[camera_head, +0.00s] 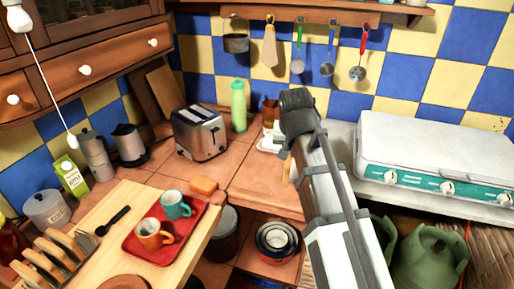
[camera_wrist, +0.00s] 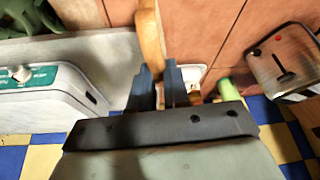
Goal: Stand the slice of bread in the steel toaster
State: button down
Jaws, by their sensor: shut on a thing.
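The steel toaster (camera_head: 200,134) stands on the tiled counter against the back wall, its slots facing up. In the wrist view the toaster (camera_wrist: 285,62) is at the upper right, apart from my gripper. My gripper (camera_wrist: 157,88) is shut on the slice of bread (camera_wrist: 150,38), which shows edge-on as a tan strip between the blue fingers. In the head view my arm hides the fingers and most of the bread; a tan sliver shows left of the arm. The bread is held to the right of the toaster.
A green bottle (camera_head: 239,105) stands just right of the toaster, and a dark kettle (camera_head: 129,145) to its left. A white stove (camera_head: 435,150) is at right. A red tray (camera_head: 150,250) with two mugs is at front left.

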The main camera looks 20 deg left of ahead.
jog(key=w+d+f+m+h, duration=0.1)
jog(key=w+d+m, duration=0.15)
jog(key=d, duration=0.75)
jog(key=w+d+m, duration=0.1)
jog(key=w+d, duration=0.2)
jog(key=d, duration=0.6)
jog(key=w+a+r+n+y, duration=0.1)
jog(key=w+a+r+n, duration=0.2)
jog(key=a, duration=1.7)
jog(key=w+a+r+n+g+y, duration=0.1)
jog(key=w+a+r+n, duration=0.2)
jog(key=a, duration=1.8)
jog(key=w+a+r+n+g+y, duration=0.1)
jog(key=a+r+n, duration=0.7)
jog(key=a, duration=1.3)
notch_tip(320, 180, up, 2)
jog(key=shift+w+r+y, duration=0.25)
jog(key=shift+w+y, duration=0.25)
jog(key=shift+w, duration=0.65)
notch_tip(320, 180, down, 12)
jog(key=shift+f, duration=0.2)
jog(key=shift+d+n, duration=0.1)
jog(key=shift+n, duration=0.15)
jog(key=c, duration=1)
grip_release()
